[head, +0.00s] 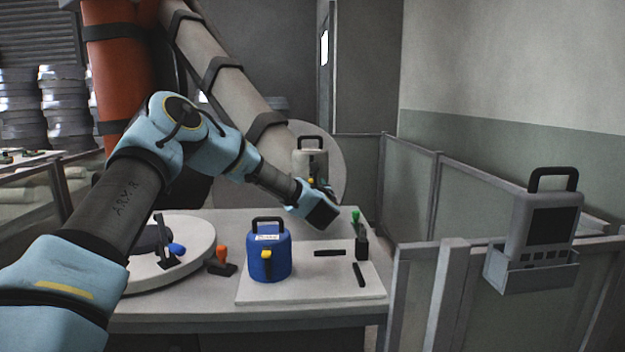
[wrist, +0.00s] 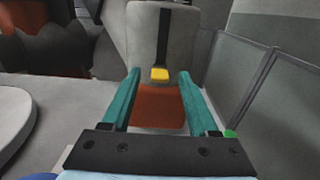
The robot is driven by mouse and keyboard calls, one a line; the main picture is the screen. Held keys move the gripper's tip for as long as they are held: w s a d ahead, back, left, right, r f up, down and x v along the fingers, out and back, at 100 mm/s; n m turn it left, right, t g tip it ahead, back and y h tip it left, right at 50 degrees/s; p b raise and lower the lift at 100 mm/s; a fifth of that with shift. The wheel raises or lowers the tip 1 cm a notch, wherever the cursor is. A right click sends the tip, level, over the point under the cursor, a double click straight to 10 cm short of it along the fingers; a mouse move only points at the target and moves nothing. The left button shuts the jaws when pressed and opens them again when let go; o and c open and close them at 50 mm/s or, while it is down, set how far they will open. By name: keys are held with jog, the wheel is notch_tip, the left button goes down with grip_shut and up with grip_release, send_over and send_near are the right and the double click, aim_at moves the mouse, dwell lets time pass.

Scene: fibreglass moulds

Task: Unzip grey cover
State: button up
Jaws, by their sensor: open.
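The grey cover (head: 308,162) stands at the back of the table, upright, with a black handle on top. In the wrist view the grey cover (wrist: 142,42) fills the upper middle, with a dark vertical zip strip (wrist: 163,32) and a yellow pull (wrist: 160,74) at the strip's lower end. My gripper (wrist: 158,76) is open, its two teal fingers on either side of the pull, not closed on it. A red-brown area (wrist: 160,104) shows below the pull. In the head view my gripper hides the cover's lower part.
A blue cover (head: 268,262) with a yellow pull stands on a pale board (head: 320,292) near the front. Black bars, a green-topped piece (head: 355,215) and an orange-handled tool (head: 222,258) lie around it. A round disc (head: 190,280) is left. Panels and a grey device (head: 545,222) stand right.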

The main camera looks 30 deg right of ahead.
jog(key=shift+w+d, duration=0.1)
jog(key=shift+w, duration=0.15)
grip_shut()
dwell(0.3)
dwell(0.9)
